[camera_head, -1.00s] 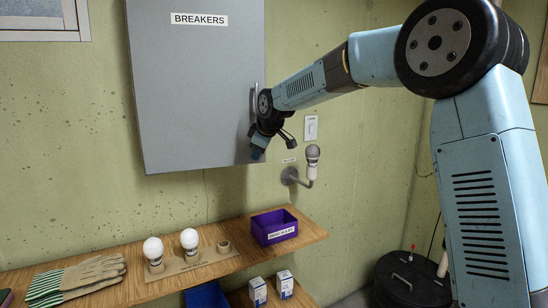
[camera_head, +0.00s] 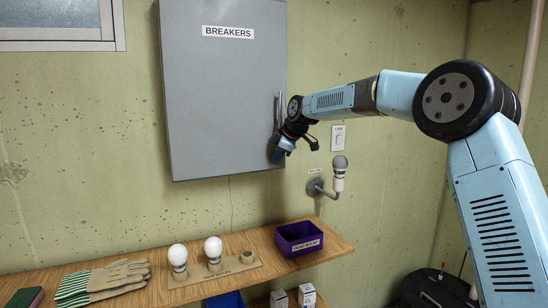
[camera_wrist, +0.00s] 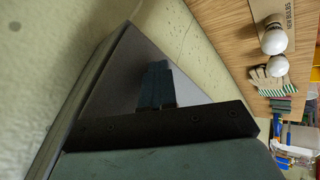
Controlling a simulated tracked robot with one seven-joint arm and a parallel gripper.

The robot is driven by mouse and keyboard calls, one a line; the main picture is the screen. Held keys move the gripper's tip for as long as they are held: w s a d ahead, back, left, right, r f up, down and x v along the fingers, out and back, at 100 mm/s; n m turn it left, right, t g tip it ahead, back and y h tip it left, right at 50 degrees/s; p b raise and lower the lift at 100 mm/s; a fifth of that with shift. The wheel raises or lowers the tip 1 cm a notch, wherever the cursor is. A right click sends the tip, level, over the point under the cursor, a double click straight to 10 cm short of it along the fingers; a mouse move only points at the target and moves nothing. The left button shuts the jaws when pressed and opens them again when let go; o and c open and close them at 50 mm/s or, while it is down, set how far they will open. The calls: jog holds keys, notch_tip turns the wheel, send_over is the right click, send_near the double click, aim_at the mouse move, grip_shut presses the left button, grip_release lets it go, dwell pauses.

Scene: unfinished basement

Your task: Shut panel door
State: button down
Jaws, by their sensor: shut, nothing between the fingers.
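The grey panel door (camera_head: 222,100), labelled BREAKERS, is on the green wall in the head view. It looks flat with the wall box; I cannot tell whether a small gap remains. Its vertical handle (camera_head: 280,112) is near the right edge. My gripper (camera_head: 279,156) is shut and empty, at the door's lower right edge just below the handle; whether it touches the door is unclear. In the wrist view the grey panel (camera_wrist: 118,78) fills the area beyond my gripper's dark fingers (camera_wrist: 155,88).
Below is a wooden shelf (camera_head: 330,243) with white bulbs (camera_head: 213,248), striped gloves (camera_head: 105,280) and a purple bin (camera_head: 299,238). A wall lamp socket (camera_head: 338,180) and a light switch (camera_head: 338,138) are right of the door. A black lidded bin (camera_head: 432,290) stands lower right.

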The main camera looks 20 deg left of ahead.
jog(key=shift+w+r, duration=0.3)
jog(key=shift+w, duration=0.1)
jog(key=shift+s, duration=0.15)
jog(key=shift+s+d+f, duration=0.1)
jog(key=shift+s+f, duration=0.05)
jog(key=shift+s, duration=0.1)
jog(key=s+d+r, duration=0.4)
jog(key=d+r, duration=0.4)
jog(key=s+d+f+m+t+h, duration=0.1)
jog(key=s+d+m+h, duration=0.3)
jog(key=s+d, duration=0.8)
jog(key=s+d+m+t+h, duration=0.1)
jog(key=s+d+m, duration=0.7)
jog(key=d, duration=0.6)
jog(key=s+d+f+m, duration=0.2)
jog(key=s+d+f, duration=0.1)
jog(key=s, duration=0.4)
jog(key=s+d+f+m, duration=0.3)
jog(key=s+d, duration=0.3)
jog(key=s, duration=0.1)
jog(key=s+d+f+m+h, duration=0.1)
jog(key=s+d+f+m, duration=0.2)
jog(key=s, duration=0.4)
jog(key=shift+s+d+f, duration=0.35)
jog(key=shift+d+f, duration=0.1)
jog(key=shift+d, duration=0.65)
jog(key=c, duration=1.9)
grip_release()
